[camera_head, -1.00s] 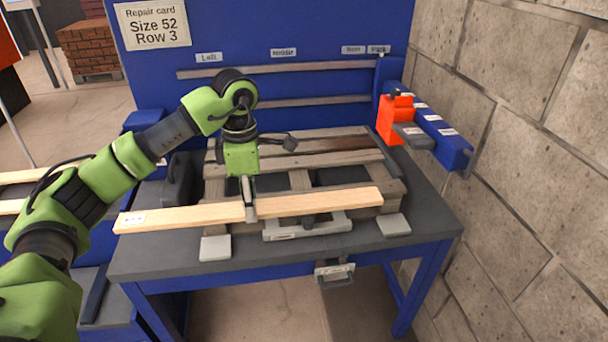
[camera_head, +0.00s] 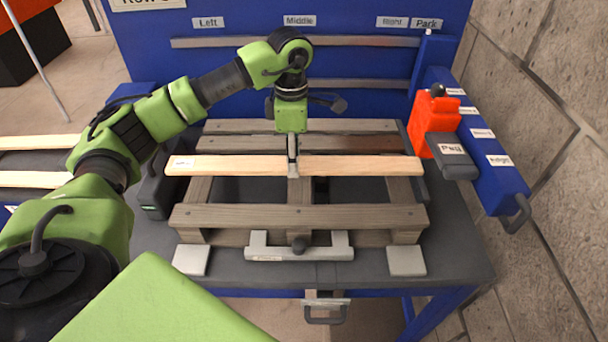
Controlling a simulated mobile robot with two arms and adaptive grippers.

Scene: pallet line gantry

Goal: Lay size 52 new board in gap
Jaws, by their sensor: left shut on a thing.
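My left gripper (camera_head: 293,168) is shut on a pale new board (camera_head: 235,165), gripping it near its middle. The board runs left to right over the grey-brown pallet (camera_head: 300,217), with a small label at its left end. It lies across the view between the front deck board and the rear deck boards (camera_head: 240,141), over the open part where the stringers show. I cannot tell whether it touches the stringers or hangs just above them. My right gripper is not in view.
An orange tool (camera_head: 433,118) with a grey block marked Peg stands at the right by a blue rail (camera_head: 490,150). A grey clamp bar (camera_head: 330,249) and pale pads (camera_head: 405,261) lie at the bench front. More pale boards (camera_head: 40,142) lie at the left.

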